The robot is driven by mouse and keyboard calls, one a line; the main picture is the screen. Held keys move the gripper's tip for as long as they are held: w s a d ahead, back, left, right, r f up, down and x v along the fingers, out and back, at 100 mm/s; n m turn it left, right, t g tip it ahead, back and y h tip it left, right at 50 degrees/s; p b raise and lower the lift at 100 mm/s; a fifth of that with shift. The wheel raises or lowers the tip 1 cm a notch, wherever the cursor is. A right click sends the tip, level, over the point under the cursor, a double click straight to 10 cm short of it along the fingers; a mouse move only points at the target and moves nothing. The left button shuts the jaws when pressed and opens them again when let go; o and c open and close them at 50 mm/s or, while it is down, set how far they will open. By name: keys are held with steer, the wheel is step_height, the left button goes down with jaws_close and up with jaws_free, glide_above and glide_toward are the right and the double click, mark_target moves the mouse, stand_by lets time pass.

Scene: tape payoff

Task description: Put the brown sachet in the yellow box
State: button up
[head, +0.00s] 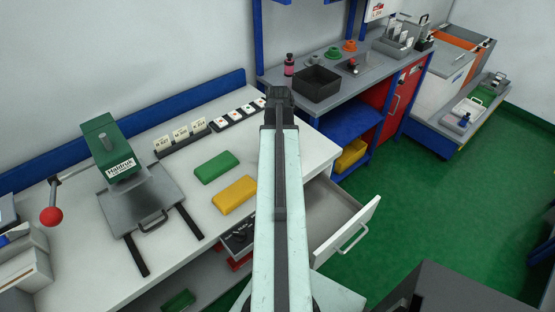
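A yellow box-like block (235,195) lies on the white bench, beside a similar green one (216,167). It looks closed on top. A second yellow container (350,157) stands low under the grey bench at the back. I cannot tell which of the two is the yellow box. I see no brown sachet; my arm hides part of the bench and drawer. My gripper (281,96) is at the far end of my raised arm, seen from behind, in front of the bench's far end. Its fingers are hidden, so its opening does not show.
An open drawer (371,222) juts from the white bench, right of my arm. A green press (112,147) with a red-knobbed lever stands at left.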

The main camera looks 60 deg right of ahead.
steer(key=shift+f, duration=0.35)
steer(key=o, duration=1.3)
steer(key=shift+r, duration=0.1)
steer(key=shift+o, duration=0.2)
step_height(320, 180, up, 12)
steer(key=p, duration=1.2)
steer(key=shift+r, duration=0.15)
